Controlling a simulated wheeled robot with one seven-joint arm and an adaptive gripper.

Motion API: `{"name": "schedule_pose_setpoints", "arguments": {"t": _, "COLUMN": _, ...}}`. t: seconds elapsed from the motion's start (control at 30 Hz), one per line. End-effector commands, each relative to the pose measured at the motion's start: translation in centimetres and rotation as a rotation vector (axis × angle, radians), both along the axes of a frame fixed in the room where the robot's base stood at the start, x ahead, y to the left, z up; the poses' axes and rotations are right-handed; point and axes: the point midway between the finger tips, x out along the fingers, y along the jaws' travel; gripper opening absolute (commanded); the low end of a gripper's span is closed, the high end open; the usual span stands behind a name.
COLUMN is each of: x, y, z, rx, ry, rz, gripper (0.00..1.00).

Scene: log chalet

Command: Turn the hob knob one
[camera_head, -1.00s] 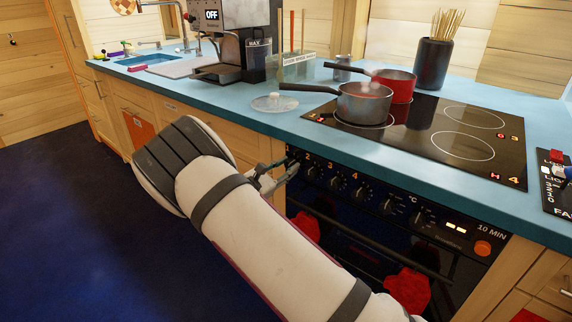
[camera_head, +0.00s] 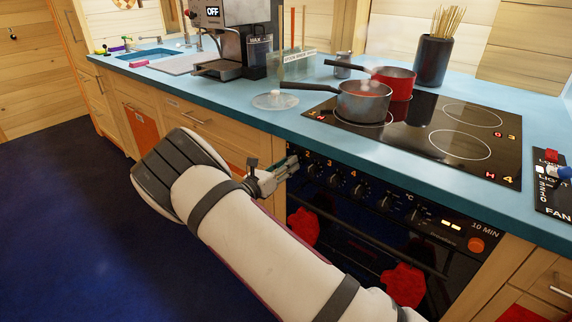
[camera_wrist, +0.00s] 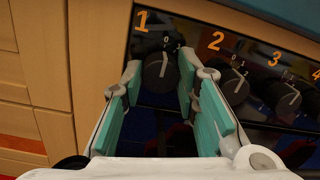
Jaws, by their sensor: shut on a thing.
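Hob knob one (camera_wrist: 157,73) is a dark round knob with a pale pointer line, under the orange "1" in the wrist view. The pointer stands near upright, tilted slightly. My gripper (camera_wrist: 160,71) has its green-lined fingers on either side of the knob, shut on it. In the head view my gripper (camera_head: 292,162) is at the left end of the oven's knob row, and its fingers hide knob one there.
Knobs two (camera_wrist: 234,85), three (camera_wrist: 284,96) and four run to the right. The blue worktop edge (camera_head: 340,150) overhangs just above. A grey saucepan (camera_head: 363,103) and a red pan (camera_head: 393,84) stand on the hob (camera_head: 430,135). Red mitts (camera_head: 404,285) hang at the oven front.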

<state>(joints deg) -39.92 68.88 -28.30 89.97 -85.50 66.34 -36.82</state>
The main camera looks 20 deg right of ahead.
Motion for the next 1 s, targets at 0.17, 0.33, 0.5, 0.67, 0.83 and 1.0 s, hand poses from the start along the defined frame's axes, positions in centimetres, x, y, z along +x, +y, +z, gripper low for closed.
{"name": "schedule_pose_setpoints", "arguments": {"t": 0.17, "x": 0.0, "y": 0.0, "z": -0.1, "rx": -0.001, "ry": 0.006, "rz": 0.001, "gripper": 0.01}}
{"name": "schedule_pose_setpoints", "arguments": {"t": 0.33, "x": 0.0, "y": 0.0, "z": -0.1, "rx": -0.001, "ry": 0.006, "rz": 0.001, "gripper": 0.01}}
{"name": "schedule_pose_setpoints", "arguments": {"t": 0.5, "x": 0.0, "y": 0.0, "z": -0.1, "rx": -0.002, "ry": 0.005, "rz": 0.0, "gripper": 0.49}}
{"name": "schedule_pose_setpoints", "arguments": {"t": 0.67, "x": 0.0, "y": 0.0, "z": -0.1, "rx": -0.002, "ry": 0.003, "rz": 0.001, "gripper": 0.49}}
{"name": "schedule_pose_setpoints", "arguments": {"t": 0.83, "x": -0.2, "y": 0.3, "z": -0.1, "rx": -0.002, "ry": 0.004, "rz": 0.002, "gripper": 0.49}}
{"name": "schedule_pose_setpoints", "arguments": {"t": 1.0, "x": -1.3, "y": 2.1, "z": -0.2, "rx": -0.002, "ry": 0.005, "rz": 0.004, "gripper": 0.49}}
